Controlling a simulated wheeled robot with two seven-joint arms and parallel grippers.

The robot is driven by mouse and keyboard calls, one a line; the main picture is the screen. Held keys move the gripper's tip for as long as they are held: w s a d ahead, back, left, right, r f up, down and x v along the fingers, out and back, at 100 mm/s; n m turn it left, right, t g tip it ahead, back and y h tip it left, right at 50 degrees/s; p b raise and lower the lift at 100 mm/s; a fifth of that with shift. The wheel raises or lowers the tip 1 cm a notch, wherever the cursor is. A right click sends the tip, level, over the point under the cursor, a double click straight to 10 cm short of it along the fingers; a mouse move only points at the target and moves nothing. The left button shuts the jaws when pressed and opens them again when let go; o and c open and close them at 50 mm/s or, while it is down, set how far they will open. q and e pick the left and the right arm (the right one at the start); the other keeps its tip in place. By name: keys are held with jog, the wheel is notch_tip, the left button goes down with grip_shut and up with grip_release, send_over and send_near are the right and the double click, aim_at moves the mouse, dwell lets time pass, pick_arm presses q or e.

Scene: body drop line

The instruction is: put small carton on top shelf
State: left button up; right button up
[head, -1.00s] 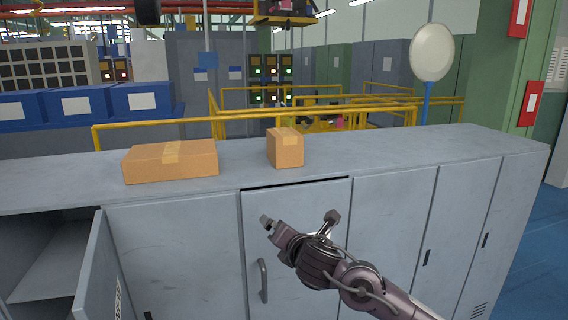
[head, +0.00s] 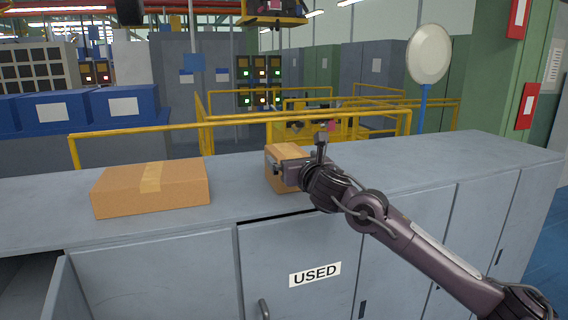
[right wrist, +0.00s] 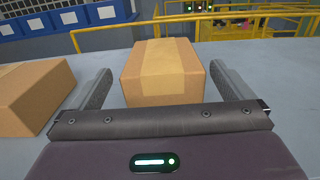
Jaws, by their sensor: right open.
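The small carton (head: 284,153) stands on the grey cabinet top (head: 420,163), partly hidden behind my right gripper (head: 299,152) in the head view. In the right wrist view the small carton (right wrist: 163,72) sits between the two open fingers of my right gripper (right wrist: 163,88), with a gap on each side. The fingers reach along its sides and do not visibly touch it. My left gripper is not in view. The shelf inside the cabinet at the left is hardly visible now.
A larger flat carton (head: 151,188) lies to the left on the same top, and shows in the right wrist view (right wrist: 30,95). A yellow railing (head: 240,120) runs behind the cabinets. A door with a USED label (head: 315,274) is below. The top's right part is clear.

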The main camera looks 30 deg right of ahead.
aim_at(288, 151)
jog(key=w+p, duration=0.1)
jog(key=w+r+p, duration=0.1)
jog(key=shift+w+d+p, duration=0.3)
jog(key=shift+d+p, duration=0.05)
jog(key=shift+d, duration=0.05)
jog(key=shift+w+d+f+p, duration=0.15)
jog(key=shift+w+f, duration=0.1)
jog(key=shift+w, duration=0.4)
jog(key=shift+w+d+f+p, duration=0.15)
jog(key=shift+w+f, duration=0.05)
jog(key=shift+w, duration=0.45)
jog(key=shift+s, duration=0.1)
jog(key=c, duration=1.1)
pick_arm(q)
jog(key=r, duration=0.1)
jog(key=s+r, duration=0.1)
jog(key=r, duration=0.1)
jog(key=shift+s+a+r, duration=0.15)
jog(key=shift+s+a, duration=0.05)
pick_arm(e)
jog(key=shift+r, duration=0.15)
jog(key=shift+c, duration=0.5)
jog(key=shift+r, duration=0.1)
